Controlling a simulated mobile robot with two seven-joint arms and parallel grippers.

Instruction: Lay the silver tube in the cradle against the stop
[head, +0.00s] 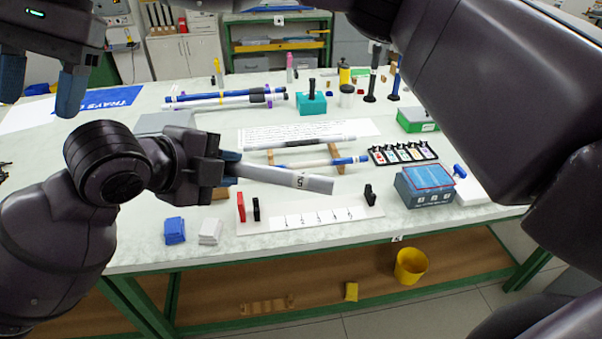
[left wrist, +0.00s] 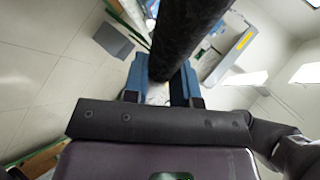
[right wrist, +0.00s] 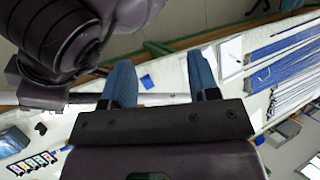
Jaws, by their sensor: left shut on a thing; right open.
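My left gripper (head: 226,168) is shut on the left part of a silver tube (head: 285,178) with a small dark mark near its right end. The tube slopes slightly down to the right, in front of the rack and above the board in the picture. In the left wrist view the tube (left wrist: 185,35) looks dark between the blue fingers. The cradle appears to be a white board (head: 300,226) with black posts (head: 370,195) and a red stop (head: 241,207) at its left. My right gripper (head: 40,85) is open and empty at upper left; the tube (right wrist: 155,99) shows beyond its fingers.
Behind the board, a wooden rack (head: 340,166) holds a grey rod (head: 300,143) and a blue-white rod (head: 322,163). A blue box (head: 425,186) stands right of the board.

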